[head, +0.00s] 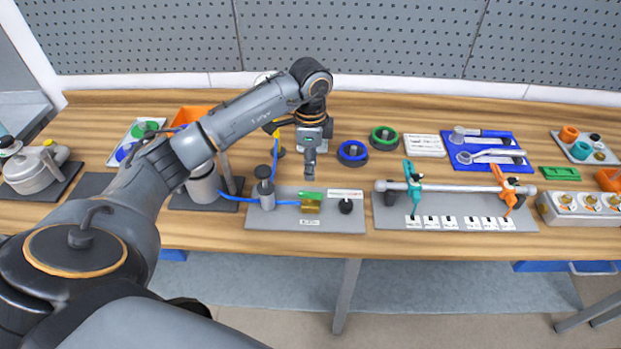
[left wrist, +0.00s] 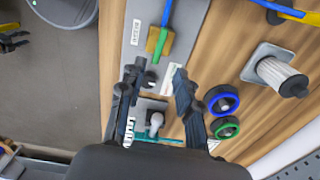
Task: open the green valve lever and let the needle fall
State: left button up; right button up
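The green valve lever (head: 311,195) lies flat on a brass valve body (head: 311,207) on a grey plate (head: 268,222). Blue tubing runs from the valve to a grey cylinder (head: 266,192) with a dark top. In the left wrist view, the lever (left wrist: 144,75) extends from the brass body (left wrist: 159,41) toward the space between my fingers. My left gripper (head: 309,173) points down just above and behind the lever. Its fingers (left wrist: 156,84) are spread in the left wrist view, with nothing between them. I cannot make out a needle. My right gripper is not seen.
A black knob (head: 346,206) stands right of the valve. Further right is a rail board with a teal clamp (head: 414,187) and an orange clamp (head: 507,188). Blue (head: 352,153) and green (head: 384,137) ringed wheels lie behind, near my gripper.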

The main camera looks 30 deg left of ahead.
pick_arm(q)
jog(key=shift+r, duration=1.45)
